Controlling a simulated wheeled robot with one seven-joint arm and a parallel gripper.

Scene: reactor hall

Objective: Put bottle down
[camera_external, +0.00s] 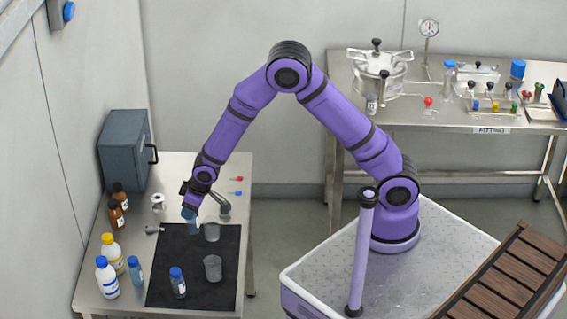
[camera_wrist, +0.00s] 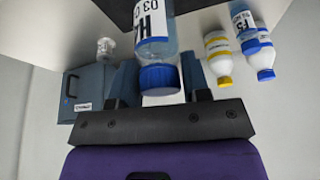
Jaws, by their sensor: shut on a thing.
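A clear bottle with a blue cap and a white label (camera_wrist: 158,38) is between the two fingers of my gripper (camera_wrist: 158,72), which is shut on it. In the external view, my gripper (camera_external: 190,206) points down at the table's black mat (camera_external: 185,262), and the bottle (camera_external: 193,226) shows below the fingers, over the mat's upper left part. The bottle looks about upright. I cannot tell whether its base touches the mat.
Two grey beakers (camera_external: 212,268) stand on the mat right of the bottle, and another blue-capped bottle (camera_external: 177,284) stands near its front. White bottles (camera_external: 106,280) and brown bottles (camera_external: 119,195) line the left side. A grey box (camera_external: 124,150) stands behind.

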